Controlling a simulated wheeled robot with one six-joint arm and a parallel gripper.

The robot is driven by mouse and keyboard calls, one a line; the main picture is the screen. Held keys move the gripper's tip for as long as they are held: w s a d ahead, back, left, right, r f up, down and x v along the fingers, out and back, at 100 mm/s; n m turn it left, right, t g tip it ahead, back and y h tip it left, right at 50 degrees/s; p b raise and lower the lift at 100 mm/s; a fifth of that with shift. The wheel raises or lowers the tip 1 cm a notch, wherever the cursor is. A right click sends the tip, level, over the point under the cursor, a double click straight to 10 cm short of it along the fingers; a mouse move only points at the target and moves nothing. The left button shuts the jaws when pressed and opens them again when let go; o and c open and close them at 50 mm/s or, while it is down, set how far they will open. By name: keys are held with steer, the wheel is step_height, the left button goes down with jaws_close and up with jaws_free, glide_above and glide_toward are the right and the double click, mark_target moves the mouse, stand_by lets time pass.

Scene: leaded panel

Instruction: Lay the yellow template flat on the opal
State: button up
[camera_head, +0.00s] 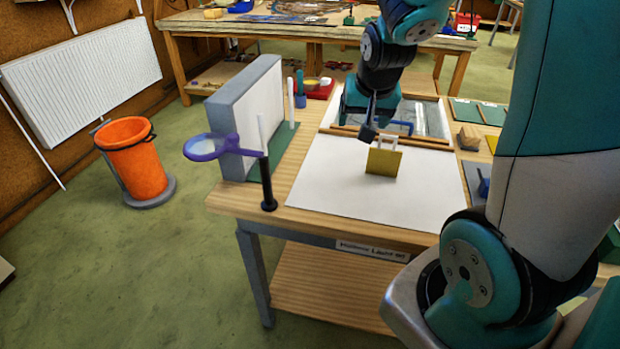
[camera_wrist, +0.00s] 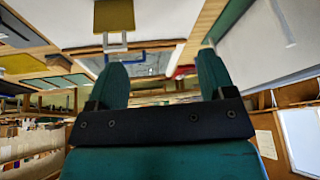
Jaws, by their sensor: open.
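The yellow template (camera_head: 381,163) is a small square plate with a pale loop handle (camera_head: 384,142) on its upper side. It is over the large white sheet (camera_head: 335,185) on the bench and looks tilted up or upright, not clearly flat. That sheet may be the opal; I cannot tell for sure. My gripper (camera_head: 368,132) is just above and left of the handle. In the wrist view my gripper (camera_wrist: 160,75) is open, with nothing between its fingers. The template (camera_wrist: 113,14) and its handle (camera_wrist: 115,42) show there beyond the fingertips.
A purple-framed magnifier (camera_head: 205,148) on a black post and a grey-white block (camera_head: 245,115) stand at the bench's left. A framed glass panel (camera_head: 415,118) lies behind the sheet. A wooden block (camera_head: 469,137) is to the right. The sheet's front is clear.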

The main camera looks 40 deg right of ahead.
steer(key=s+a+r+n+y, duration=0.2)
steer(key=a+n, duration=0.1)
steer(key=a, duration=0.5)
steer(key=s+a+r+n+y, duration=0.1)
steer(key=s+a+n+y, duration=0.15)
steer(key=a, duration=0.55)
steer(key=s+a+r+n+g+y, duration=0.2)
steer(key=s+a+r+n+g, duration=0.1)
steer(key=s+a+n, duration=0.6)
steer(key=s+a+g, duration=0.1)
steer(key=s+a, duration=0.1)
steer(key=s, duration=0.2)
steer(key=shift+a+r, duration=0.3)
steer(key=shift+a, duration=0.05)
steer(key=shift+s, duration=0.1)
